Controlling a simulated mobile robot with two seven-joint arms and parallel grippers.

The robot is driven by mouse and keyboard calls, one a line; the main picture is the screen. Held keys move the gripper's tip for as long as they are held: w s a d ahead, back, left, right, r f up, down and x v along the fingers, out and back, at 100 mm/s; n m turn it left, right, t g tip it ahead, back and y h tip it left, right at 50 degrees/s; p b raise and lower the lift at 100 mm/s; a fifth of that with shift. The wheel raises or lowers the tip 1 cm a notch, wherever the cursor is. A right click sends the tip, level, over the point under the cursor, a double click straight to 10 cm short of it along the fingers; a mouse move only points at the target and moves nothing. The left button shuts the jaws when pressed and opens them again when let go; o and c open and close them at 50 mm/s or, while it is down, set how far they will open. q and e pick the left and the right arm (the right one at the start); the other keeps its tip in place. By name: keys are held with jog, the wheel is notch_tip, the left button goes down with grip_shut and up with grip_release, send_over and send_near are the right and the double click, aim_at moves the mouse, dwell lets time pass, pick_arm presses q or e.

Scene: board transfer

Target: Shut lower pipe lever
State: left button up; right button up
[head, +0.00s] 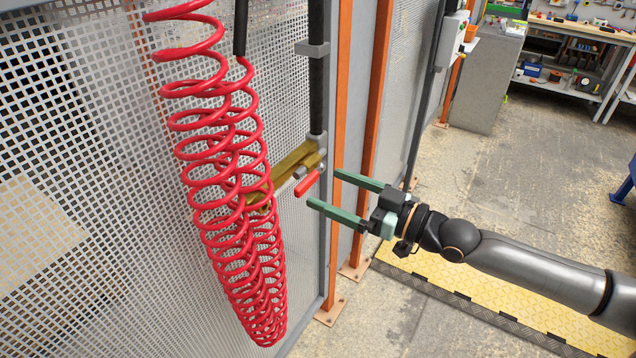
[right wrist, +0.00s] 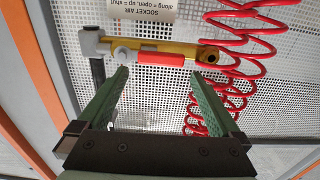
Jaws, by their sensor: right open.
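The lever has a red handle (head: 307,183) and sits on a brass pipe (head: 283,174) at the foot of a black vertical pipe. In the right wrist view the red handle (right wrist: 162,59) lies along the brass pipe (right wrist: 190,49). My right gripper (head: 323,188) has green fingers, open and empty, pointing at the lever. In the right wrist view the fingertips (right wrist: 159,75) are spread to either side of the handle, with no contact visible. My left gripper is not in view.
A red coiled hose (head: 225,170) hangs left of the lever, joined to the brass pipe's end. A perforated panel (head: 80,130) stands behind. An orange post (head: 368,130) is just right. A printed label (right wrist: 141,9) is near the pipe. Open floor lies right.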

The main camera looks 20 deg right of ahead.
aim_at(310, 181)
jog(key=x, duration=0.3)
jog(key=shift+w+a, duration=0.25)
jog(key=shift+a, duration=0.05)
grip_shut()
dwell(0.8)
